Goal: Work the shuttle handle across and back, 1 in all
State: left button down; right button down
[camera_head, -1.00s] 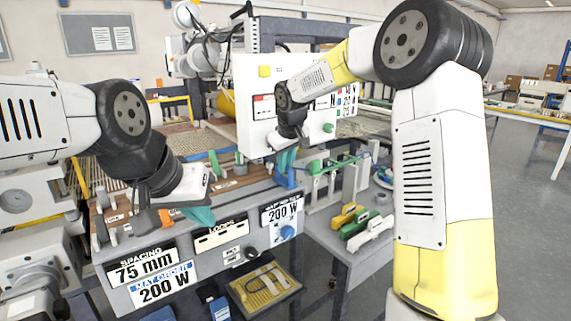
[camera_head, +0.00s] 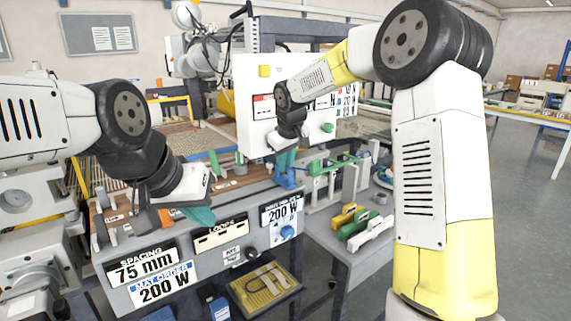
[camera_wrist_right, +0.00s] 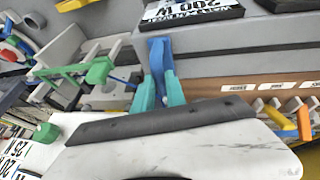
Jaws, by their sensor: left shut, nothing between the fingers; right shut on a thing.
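The blue shuttle handle (camera_head: 285,183) stands at the right end of the long bench rail, just above the right "200 W" sign. My right gripper (camera_head: 286,164) reaches down onto it from above, its teal fingers shut on its upper part. In the right wrist view the blue handle (camera_wrist_right: 158,56) shows between the teal fingertips (camera_wrist_right: 160,88). My left gripper (camera_head: 200,214) is shut and empty over the front left of the bench, well apart from the handle.
A grey front panel carries a "75 mm" sign (camera_head: 142,266) and a "200 W" sign (camera_head: 162,283). Green and grey fixtures (camera_head: 335,165) stand right of the handle. Yellow, green and white pieces (camera_head: 368,230) lie on the side table. A white control box (camera_head: 262,78) stands behind.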

jog(key=s+a, duration=0.5)
jog(key=a, duration=0.1)
jog(key=s+a, duration=0.4)
jog(key=a, duration=0.3)
jog(key=s+a, duration=0.5)
jog(key=a, duration=0.2)
jog(key=shift+s+a, duration=0.1)
jog(key=shift+s, duration=0.25)
jog(key=c, duration=1.5)
grip_release()
jog(key=shift+s+a, duration=0.1)
jog(key=shift+o, duration=0.7)
jog(key=shift+r, duration=0.1)
jog(key=v, duration=0.7)
jog(key=shift+r, duration=0.3)
